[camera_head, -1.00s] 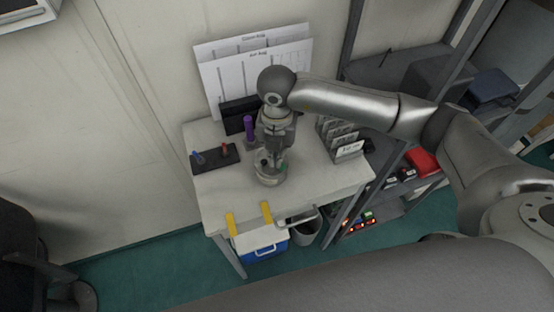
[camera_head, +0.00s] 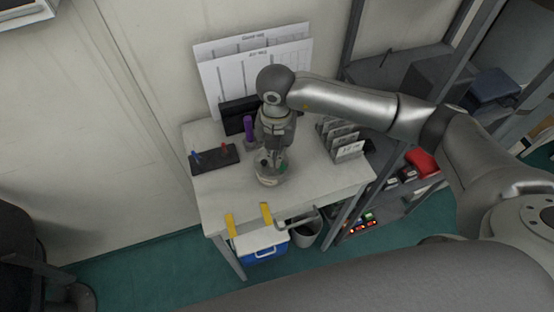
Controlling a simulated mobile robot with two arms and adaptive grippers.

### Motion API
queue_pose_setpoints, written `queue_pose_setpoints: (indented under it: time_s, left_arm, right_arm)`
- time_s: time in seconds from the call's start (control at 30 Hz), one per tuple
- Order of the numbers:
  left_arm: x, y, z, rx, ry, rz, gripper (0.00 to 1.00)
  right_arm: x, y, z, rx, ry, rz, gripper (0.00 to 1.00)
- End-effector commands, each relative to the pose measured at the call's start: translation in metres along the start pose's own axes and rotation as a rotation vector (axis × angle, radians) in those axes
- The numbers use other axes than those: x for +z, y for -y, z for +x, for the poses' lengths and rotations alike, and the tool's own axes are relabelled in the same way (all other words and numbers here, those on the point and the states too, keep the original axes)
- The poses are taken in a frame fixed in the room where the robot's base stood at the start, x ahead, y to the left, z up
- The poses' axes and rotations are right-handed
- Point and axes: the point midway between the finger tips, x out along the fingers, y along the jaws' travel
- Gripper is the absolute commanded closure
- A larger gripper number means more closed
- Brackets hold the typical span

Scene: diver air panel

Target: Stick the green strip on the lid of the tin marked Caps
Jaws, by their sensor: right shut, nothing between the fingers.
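My right gripper (camera_head: 269,163) points down over the small white table (camera_head: 225,197), fingers shut and empty. Its tips are at a round, pale grey tin-like thing (camera_head: 269,181) standing on the table. The gripper hides much of its top, and I cannot read any marking on it. A small green patch (camera_head: 283,167) shows beside the fingers at the right side of its top; I cannot tell whether this is the strip or whether it is stuck down. My left gripper is not in view.
A black tray (camera_head: 205,164) with small blue and red items lies left, a purple cylinder (camera_head: 248,127) behind. A card rack (camera_head: 347,150) stands right. Yellow pieces (camera_head: 231,225) are at the front edge, above a blue cooler (camera_head: 262,252). The table's front left is clear.

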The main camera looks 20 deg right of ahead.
Motion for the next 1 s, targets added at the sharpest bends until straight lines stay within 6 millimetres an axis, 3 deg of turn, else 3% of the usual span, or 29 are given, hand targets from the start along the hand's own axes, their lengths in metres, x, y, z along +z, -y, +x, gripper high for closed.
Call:
queue_pose_setpoints:
  time_s: [0.47,1.0]
  left_arm:
    - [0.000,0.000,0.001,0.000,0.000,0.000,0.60]
    - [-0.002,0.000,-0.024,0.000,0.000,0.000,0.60]
  right_arm:
    - [0.003,-0.002,-0.002,0.001,0.000,-0.001,1.00]
    - [0.003,-0.002,-0.043,0.001,0.001,-0.001,1.00]
